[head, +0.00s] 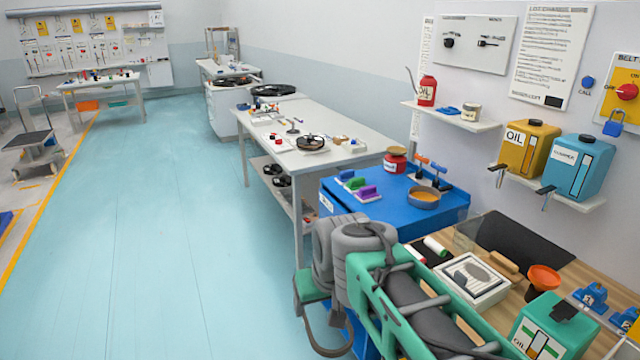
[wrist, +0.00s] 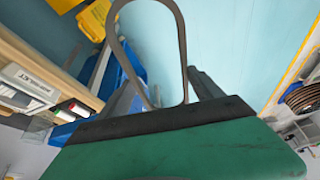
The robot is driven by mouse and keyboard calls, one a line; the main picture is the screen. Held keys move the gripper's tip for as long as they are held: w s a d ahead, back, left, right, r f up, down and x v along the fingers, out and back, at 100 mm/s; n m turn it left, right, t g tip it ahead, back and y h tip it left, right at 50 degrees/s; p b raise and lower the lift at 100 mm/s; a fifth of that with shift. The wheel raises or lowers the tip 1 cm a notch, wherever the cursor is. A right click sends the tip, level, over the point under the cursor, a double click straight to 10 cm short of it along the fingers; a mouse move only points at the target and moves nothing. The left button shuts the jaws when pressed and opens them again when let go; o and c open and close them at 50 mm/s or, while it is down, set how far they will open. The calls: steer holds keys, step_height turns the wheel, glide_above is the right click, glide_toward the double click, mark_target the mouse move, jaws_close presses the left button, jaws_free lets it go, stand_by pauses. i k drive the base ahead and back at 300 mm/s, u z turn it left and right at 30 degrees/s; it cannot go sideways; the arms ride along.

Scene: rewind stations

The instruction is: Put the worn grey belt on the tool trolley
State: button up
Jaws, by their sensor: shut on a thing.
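The worn grey belt (wrist: 183,50) is a thin grey loop. It is held in my gripper (wrist: 170,108) and stands out from its dark edge in the wrist view. In the head view the belt (head: 325,349) hangs as a dark loop below the green hand, over the floor. My gripper is shut on it; the fingertips are mostly hidden in the head view. The blue tool trolley (head: 392,212) stands just beyond my arm, to the right of the gripper. Its top carries a bowl (head: 423,198), a red jar (head: 395,160), upright orange- and blue-handled tools and small coloured blocks.
A wooden bench (head: 590,265) at the right holds a framed tray (head: 470,279), an orange funnel (head: 543,281) and a green oil can (head: 553,328). A long white table (head: 350,119) stands behind the trolley. The blue floor (head: 150,210) at left is clear.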

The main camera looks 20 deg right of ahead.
mark_target(381, 183)
steer(key=u, duration=0.5)
steer(key=i, duration=2.15)
steer(key=z, duration=0.5)
steer(key=i, duration=1.15)
steer(key=z, duration=0.55)
